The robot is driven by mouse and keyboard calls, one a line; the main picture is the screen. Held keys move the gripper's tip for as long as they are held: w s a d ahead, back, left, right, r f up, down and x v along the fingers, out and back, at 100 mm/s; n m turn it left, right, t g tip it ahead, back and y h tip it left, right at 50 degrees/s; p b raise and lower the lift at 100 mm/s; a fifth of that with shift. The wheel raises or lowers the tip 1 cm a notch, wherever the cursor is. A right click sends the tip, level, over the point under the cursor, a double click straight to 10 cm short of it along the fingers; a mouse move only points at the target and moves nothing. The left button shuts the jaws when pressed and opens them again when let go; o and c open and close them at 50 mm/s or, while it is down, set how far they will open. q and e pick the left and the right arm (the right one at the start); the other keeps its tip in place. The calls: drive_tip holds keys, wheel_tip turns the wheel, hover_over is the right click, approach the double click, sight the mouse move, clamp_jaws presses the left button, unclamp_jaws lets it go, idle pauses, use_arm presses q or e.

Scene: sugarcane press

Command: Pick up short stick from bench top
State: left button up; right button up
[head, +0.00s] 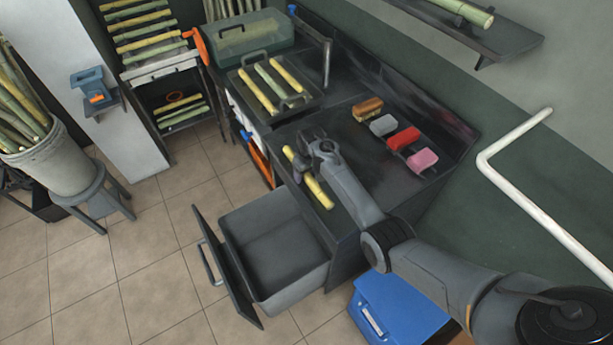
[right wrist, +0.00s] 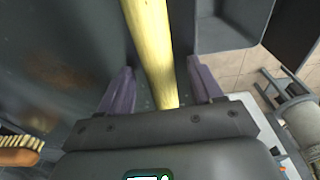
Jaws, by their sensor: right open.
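A short yellow stick (head: 319,191) lies on the dark bench top near its front edge, above the open drawer. Its middle is partly hidden by my right gripper (head: 301,158) in the head view. In the right wrist view the stick (right wrist: 150,45) runs between the two spread fingers of my right gripper (right wrist: 160,84). The fingers are open on either side of it, with a gap visible on both sides. My left gripper is not in view.
A tray (head: 316,97) with several sticks lies farther back on the bench, beside a lidded clear box (head: 247,36). A brush (head: 367,108) and grey, red and pink blocks lie to the right. The open drawer (head: 276,245) juts out below.

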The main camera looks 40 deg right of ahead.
clamp_jaws()
idle(0.3)
drive_tip(key=shift+r, duration=0.2)
